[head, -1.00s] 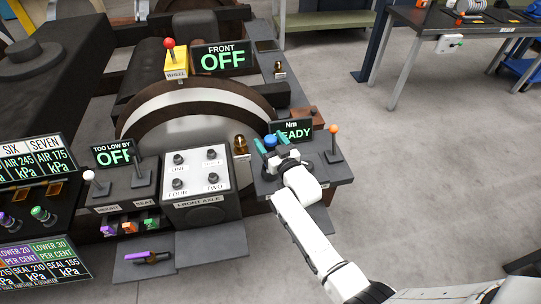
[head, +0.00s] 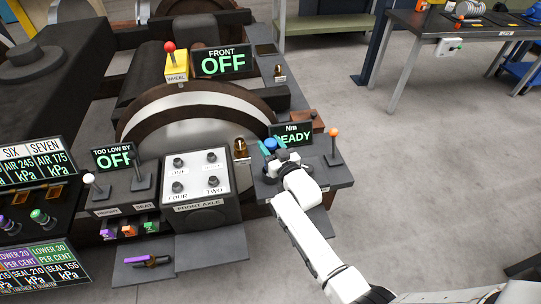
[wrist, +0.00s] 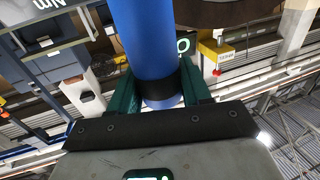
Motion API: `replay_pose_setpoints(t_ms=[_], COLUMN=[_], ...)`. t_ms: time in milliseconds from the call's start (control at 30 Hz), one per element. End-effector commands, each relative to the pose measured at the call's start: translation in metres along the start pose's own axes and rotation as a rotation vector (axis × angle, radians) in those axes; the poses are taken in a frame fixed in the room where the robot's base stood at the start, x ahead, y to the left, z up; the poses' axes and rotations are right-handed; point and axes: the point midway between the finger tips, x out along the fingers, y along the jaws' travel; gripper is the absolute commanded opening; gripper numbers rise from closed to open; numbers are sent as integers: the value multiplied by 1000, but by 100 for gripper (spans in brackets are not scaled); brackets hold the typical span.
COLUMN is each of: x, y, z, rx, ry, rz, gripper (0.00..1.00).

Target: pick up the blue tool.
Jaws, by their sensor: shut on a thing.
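A brass fitting (head: 240,148) and the white FRONT AXLE panel (head: 198,178) are to the left. Open grey floor lies on the right, with a workbench (head: 450,30) behind.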

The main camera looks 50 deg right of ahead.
Motion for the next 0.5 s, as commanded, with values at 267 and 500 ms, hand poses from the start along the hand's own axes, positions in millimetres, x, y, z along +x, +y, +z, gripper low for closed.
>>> replay_pose_setpoints(t_ms=[267,500], x=[1,1], y=[0,0], z=[-11,-38], rx=[0,0], ry=[5,6], rz=[0,0], gripper=[11,11])
